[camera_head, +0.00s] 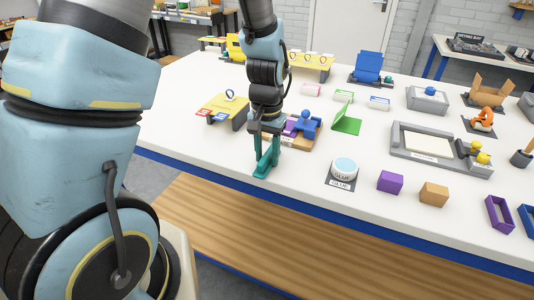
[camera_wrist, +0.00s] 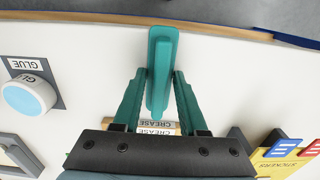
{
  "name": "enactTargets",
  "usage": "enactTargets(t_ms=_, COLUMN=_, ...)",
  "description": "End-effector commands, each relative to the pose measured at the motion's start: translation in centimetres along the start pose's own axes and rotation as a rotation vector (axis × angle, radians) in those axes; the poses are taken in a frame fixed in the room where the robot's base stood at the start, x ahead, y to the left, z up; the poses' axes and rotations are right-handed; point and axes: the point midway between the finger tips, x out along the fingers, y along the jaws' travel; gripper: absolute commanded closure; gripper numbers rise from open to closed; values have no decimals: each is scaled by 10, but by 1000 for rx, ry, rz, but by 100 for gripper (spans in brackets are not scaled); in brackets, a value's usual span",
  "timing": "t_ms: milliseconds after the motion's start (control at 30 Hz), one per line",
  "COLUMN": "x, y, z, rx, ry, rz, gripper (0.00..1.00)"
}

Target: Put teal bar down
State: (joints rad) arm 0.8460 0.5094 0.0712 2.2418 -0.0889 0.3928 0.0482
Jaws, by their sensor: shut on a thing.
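The teal bar (camera_wrist: 162,60) is long and slim and sits between the two teal fingers of my gripper (camera_wrist: 160,78) in the wrist view. My gripper is shut on it. In the head view the teal bar (camera_head: 264,168) hangs below my gripper (camera_head: 268,150), over the table's front part. The similar colours make bar and fingers hard to separate there. I cannot tell whether the bar touches the white table (camera_head: 220,150). A label reading CREASE (camera_wrist: 155,125) lies under the gripper in the wrist view, partly hidden by the gripper body.
A wooden board with a blue piece (camera_head: 306,124) and a purple block stands just behind my gripper. The glue pot (camera_head: 345,168) is to the right, with purple (camera_head: 390,182) and orange (camera_head: 433,194) blocks beyond. A yellow sticker stand (camera_head: 222,110) is left. The table's front edge is close.

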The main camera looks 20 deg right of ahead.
Motion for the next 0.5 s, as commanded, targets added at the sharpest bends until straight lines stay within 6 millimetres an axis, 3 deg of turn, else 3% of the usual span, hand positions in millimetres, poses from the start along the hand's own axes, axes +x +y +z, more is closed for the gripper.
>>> enactTargets(t_ms=67, x=4, y=0, z=0, rx=0, ry=0, rz=0, gripper=100)
enactTargets(t_ms=100, x=2, y=0, z=0, rx=0, ry=0, rz=0, gripper=54)
enactTargets(t_ms=333, x=2, y=0, z=0, rx=0, ry=0, rz=0, gripper=28)
enactTargets(t_ms=500, x=2, y=0, z=0, rx=0, ry=0, rz=0, gripper=28)
